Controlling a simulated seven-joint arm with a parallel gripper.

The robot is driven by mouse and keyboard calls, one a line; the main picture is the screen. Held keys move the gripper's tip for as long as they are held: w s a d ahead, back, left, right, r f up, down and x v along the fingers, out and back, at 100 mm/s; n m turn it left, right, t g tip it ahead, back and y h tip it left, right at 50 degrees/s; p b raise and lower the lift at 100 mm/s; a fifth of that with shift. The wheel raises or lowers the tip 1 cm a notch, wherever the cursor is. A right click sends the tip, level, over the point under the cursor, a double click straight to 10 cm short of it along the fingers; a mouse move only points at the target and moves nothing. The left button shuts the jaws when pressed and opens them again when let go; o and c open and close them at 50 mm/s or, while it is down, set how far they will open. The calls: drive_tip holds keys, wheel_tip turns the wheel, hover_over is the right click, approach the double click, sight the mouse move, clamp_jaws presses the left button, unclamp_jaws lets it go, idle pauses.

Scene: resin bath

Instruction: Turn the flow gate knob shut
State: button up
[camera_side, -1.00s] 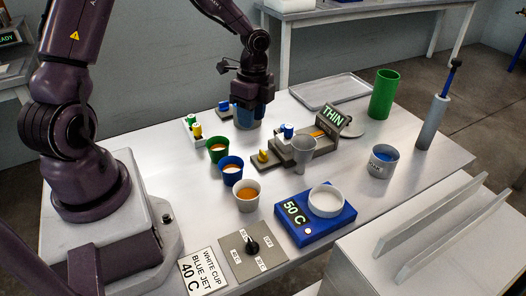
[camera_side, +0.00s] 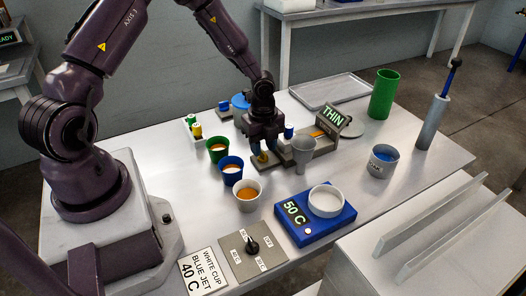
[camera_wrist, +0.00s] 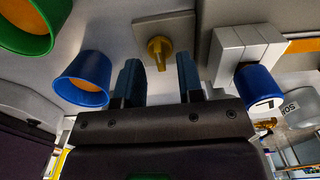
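The yellow flow gate knob (camera_side: 262,158) sits on a flat grey plate at the left end of the grey gate unit. In the wrist view the yellow knob (camera_wrist: 158,48) shows its grip bar pointing roughly up and down the picture. My gripper (camera_side: 268,148) is above and close to the knob, pointing down. In the wrist view my gripper (camera_wrist: 159,64) is open and empty, with one blue finger on each side of the knob's line. No contact with the knob is visible. The THIN sign (camera_side: 333,116) is lit on the unit.
Green, blue and white cups (camera_side: 247,196) with orange liquid stand left and in front of the gripper.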

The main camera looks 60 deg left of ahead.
sight(263, 156)
drive_tip(key=shift+f, duration=1.25)
drive_tip(key=c, duration=0.6)
drive_tip(key=shift+o, duration=0.2)
